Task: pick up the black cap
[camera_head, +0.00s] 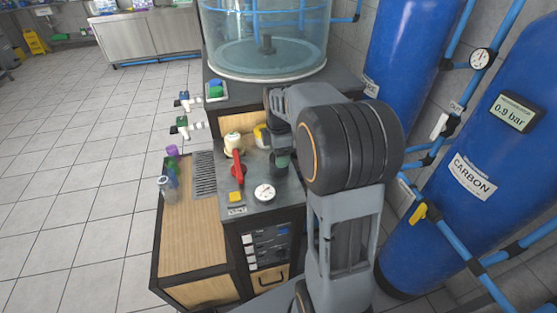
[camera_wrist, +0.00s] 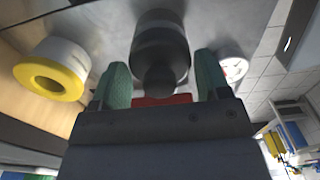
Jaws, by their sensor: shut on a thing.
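My gripper (camera_wrist: 162,88) has two green fingers, which stand on either side of a dark rounded thing. I take this to be the black cap (camera_wrist: 160,50), a dark grey-black cylinder with a rounded knob towards the palm. The fingers are shut on it. In the head view my gripper (camera_head: 281,160) is low over the grey metal worktop, right of the red valve handle (camera_head: 238,167). The cap is hidden there behind my arm and fingers. I cannot tell whether it touches the worktop.
A white and yellow ring-shaped thing (camera_wrist: 48,72) lies left in the wrist view. A round gauge (camera_head: 264,192) and a yellow button (camera_head: 236,197) are in front. A clear tank (camera_head: 265,40) stands behind; blue cylinders (camera_head: 480,150) are to the right. Small bottles (camera_head: 168,180) stand left.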

